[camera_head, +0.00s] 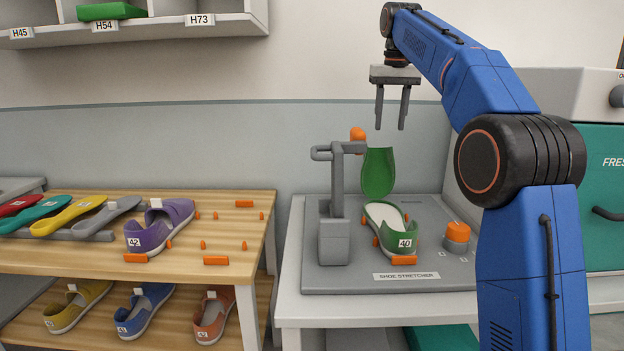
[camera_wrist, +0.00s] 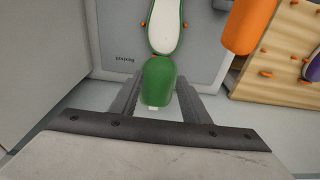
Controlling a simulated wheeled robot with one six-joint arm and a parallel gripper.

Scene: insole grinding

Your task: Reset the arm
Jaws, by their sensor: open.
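My gripper (camera_head: 391,118) is open and points down above the shoe stretcher (camera_head: 300,280). It also shows in the wrist view (camera_wrist: 157,103), with its two fingers apart. A green shoe (camera_head: 398,243) labelled 40 sits on the stretcher; its white inside (camera_wrist: 165,27) shows in the wrist view. A green curved piece (camera_head: 377,174) stands upright at the back of the shoe, just below my fingertips. In the wrist view the green piece (camera_wrist: 158,80) appears between the fingers, without clear contact.
A grey post (camera_head: 337,190) and an orange knob (camera_head: 456,233) stand on the stretcher. A wooden rack (camera_head: 180,260) on the left holds a purple shoe (camera_head: 160,228), insoles and several more shoes. A shelf (camera_head: 150,27) hangs at upper left. A teal machine (camera_head: 600,170) is at right.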

